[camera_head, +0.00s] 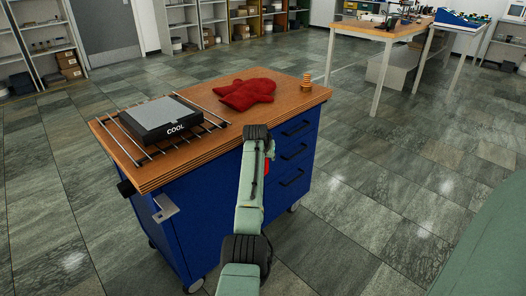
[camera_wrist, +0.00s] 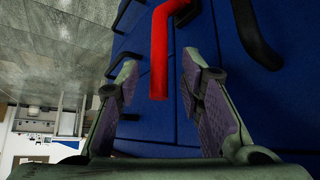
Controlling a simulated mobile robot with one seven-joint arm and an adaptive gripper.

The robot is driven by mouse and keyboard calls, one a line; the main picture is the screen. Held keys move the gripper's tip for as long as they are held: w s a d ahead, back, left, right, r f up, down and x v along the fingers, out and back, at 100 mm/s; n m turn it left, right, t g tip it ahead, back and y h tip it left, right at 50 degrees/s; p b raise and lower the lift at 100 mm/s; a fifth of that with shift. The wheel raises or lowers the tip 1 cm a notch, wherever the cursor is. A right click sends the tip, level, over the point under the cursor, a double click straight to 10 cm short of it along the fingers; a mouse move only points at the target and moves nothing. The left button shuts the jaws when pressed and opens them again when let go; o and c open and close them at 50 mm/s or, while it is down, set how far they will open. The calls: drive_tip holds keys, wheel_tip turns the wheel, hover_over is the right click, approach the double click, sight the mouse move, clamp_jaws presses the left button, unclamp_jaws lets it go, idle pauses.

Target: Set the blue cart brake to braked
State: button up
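The blue cart (camera_head: 185,232) with a wooden top stands in front of me. A red lever (camera_wrist: 159,50) is on its blue drawer side; in the head view only a small red piece (camera_head: 267,167) shows beside my arm. In the wrist view the lever bends at the top and its straight end points down between my fingers. My gripper (camera_wrist: 158,66) is open, one finger on each side of the lever, with gaps visible on both sides. In the head view my arm hides my gripper and most of the lever.
Black drawer handles (camera_head: 292,177) stick out near the lever; one dark handle (camera_wrist: 254,35) is close to my right finger. On the cart top lie a rack (camera_head: 207,119), a "COOL" block (camera_head: 160,117), red mitts (camera_head: 245,93) and a small stacked item (camera_head: 306,82). Floor to the right is clear.

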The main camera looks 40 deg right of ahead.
drive_tip(key=v, duration=0.9)
idle(0.3)
